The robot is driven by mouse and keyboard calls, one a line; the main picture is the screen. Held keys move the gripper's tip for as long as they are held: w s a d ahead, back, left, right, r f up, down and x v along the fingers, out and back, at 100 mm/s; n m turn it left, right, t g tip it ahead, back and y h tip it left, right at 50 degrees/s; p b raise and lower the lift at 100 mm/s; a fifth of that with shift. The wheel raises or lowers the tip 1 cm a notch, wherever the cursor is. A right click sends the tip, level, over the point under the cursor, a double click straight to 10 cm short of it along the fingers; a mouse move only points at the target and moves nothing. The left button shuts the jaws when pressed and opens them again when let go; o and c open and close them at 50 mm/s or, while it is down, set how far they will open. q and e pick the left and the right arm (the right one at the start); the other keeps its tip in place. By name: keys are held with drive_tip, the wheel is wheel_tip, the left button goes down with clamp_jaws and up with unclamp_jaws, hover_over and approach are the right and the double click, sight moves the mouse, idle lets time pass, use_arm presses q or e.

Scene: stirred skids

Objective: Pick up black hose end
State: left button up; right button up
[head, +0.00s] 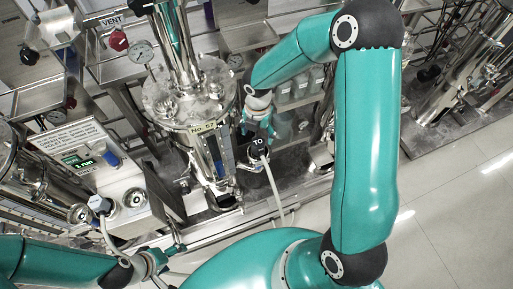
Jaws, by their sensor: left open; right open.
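A black hose end (260,152) marked "TO" is at the middle of the head view, just right of the steel vessel. A pale hose (274,190) runs down from it toward the floor. My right gripper (259,130) is open, directly above the black hose end in the picture, with its fingers close to the end's upper edge. I cannot tell whether they touch it. My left gripper (178,244) is open and appears empty at the lower left, well apart from the black hose end.
A steel vessel (190,100) tagged "No. 57" stands left of the hose end. A control box (85,155) with a green display stands further left; another hose end (100,203) is in front of it. Bottles (300,85) stand behind. Tiled floor (455,190) is clear at right.

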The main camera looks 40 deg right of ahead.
sight(258, 142)
drive_tip(key=shift+s+f, duration=0.2)
drive_tip(key=shift+f, duration=2.75)
drive_tip(key=shift+a, duration=0.1)
clamp_jaws()
drive_tip(key=shift+r, duration=0.1)
